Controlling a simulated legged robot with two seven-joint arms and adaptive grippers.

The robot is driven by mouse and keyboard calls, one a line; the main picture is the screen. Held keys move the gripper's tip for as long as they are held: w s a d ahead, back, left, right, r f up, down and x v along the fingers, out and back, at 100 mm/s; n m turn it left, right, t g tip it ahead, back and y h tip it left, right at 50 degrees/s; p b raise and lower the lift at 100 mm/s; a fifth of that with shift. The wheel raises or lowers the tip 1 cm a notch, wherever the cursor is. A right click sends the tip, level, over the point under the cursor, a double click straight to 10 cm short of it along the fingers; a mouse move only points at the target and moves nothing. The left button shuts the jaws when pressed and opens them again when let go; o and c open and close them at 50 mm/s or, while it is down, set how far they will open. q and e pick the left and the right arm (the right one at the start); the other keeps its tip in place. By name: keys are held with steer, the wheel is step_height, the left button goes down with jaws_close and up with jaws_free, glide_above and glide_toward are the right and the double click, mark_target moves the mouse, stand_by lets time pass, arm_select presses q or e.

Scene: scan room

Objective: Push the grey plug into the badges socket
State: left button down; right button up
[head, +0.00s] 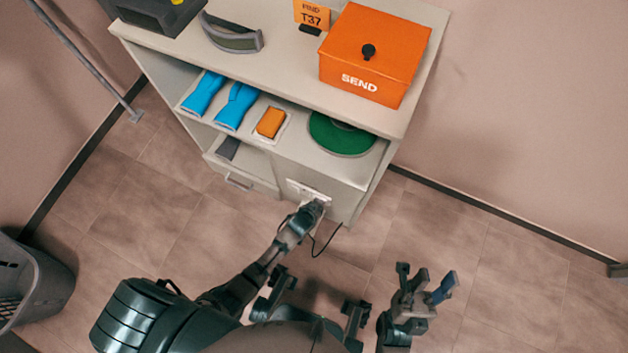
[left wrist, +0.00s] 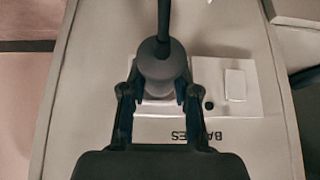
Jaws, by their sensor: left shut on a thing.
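The grey plug (left wrist: 160,65), with a dark cord, is between the fingers of my left gripper (left wrist: 153,98), which is shut on it. In the left wrist view the plug is over the white badges socket plate (left wrist: 262,95). Its label reads upside down and is partly hidden by a finger. The plug's front end is hidden, so I cannot tell how deep it sits. In the head view my left gripper (head: 316,208) is at the socket plate (head: 298,189) on the cabinet's lower front. My right gripper (head: 425,288) is open and empty over the floor.
The cabinet (head: 285,72) carries an orange SEND box (head: 372,52) on top. Its shelf holds blue items (head: 236,106), an orange item (head: 270,122) and a green disc (head: 340,134). A grey basket (head: 40,285) stands at lower left. The floor at right is clear.

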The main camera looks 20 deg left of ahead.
arm_select(q)
steer(key=shift+w, duration=0.1)
steer(key=c, duration=0.8)
jaws_free()
steer(key=v, duration=1.2)
